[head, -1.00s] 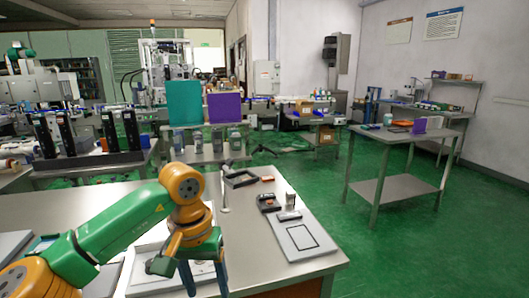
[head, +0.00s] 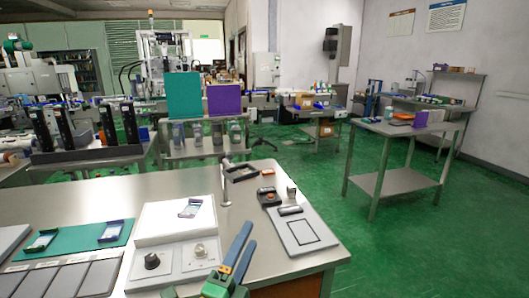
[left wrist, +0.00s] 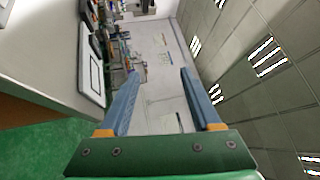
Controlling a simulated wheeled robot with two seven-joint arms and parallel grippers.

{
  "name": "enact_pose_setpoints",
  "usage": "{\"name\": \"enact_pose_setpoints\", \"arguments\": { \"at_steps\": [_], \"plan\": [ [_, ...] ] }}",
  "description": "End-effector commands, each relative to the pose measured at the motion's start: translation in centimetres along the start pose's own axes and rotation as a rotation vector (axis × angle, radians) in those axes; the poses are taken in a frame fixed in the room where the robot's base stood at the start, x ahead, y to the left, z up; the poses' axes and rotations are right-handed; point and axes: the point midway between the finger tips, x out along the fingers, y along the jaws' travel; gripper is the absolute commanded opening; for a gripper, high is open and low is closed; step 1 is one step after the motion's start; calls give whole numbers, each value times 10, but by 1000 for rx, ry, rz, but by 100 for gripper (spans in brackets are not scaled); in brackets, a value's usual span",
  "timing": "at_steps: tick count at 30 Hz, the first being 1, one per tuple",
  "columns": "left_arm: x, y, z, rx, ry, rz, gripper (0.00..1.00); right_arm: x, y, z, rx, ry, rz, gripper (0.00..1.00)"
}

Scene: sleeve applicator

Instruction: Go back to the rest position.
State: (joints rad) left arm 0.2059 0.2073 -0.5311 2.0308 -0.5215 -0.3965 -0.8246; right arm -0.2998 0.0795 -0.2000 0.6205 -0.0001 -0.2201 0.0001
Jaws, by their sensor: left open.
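My left gripper (head: 249,233) is at the bottom middle of the head view, low by the front edge of the metal bench (head: 330,254). Its two blue fingers point up and away. The left wrist view shows the fingers (left wrist: 159,72) spread apart with nothing between them. There the room looks turned on its side, with the bench at the upper left. The rest of my left arm is mostly out of the head view. My right gripper is in neither view.
A white device with a knob (head: 151,261) and a phone-like item on it stands left of the gripper. A green mat (head: 76,240) holds similar items. A grey board with a black outline (head: 305,238) lies to the right.

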Motion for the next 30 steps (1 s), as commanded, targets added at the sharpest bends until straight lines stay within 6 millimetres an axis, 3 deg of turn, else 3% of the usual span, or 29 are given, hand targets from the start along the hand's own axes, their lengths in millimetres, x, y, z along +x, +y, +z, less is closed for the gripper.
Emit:
{"name": "enact_pose_setpoints", "arguments": {
  "at_steps": [1, 3, 7, 12, 19, 20, 26, 30],
  "plan": [
    [-22, 36, 25, -202, -126, 143, 64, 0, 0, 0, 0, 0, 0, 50],
    [-62, 86, 51, -475, -318, 332, 64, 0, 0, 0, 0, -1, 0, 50],
    [-136, 146, 68, -804, -602, 565, 64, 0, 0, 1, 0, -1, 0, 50],
    [-222, 186, 64, -1070, -910, 773, 64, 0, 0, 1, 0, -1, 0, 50],
    [-327, 202, 41, -1291, -1302, 982, 64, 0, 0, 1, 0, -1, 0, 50],
    [-339, 202, 38, -1308, -1350, 1004, 64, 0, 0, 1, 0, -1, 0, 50],
    [-344, 265, 40, -1287, -1361, 1040, 64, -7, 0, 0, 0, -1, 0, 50],
    [-363, 310, 37, -1274, -1377, 1072, 64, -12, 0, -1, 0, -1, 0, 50]
  ]
}}
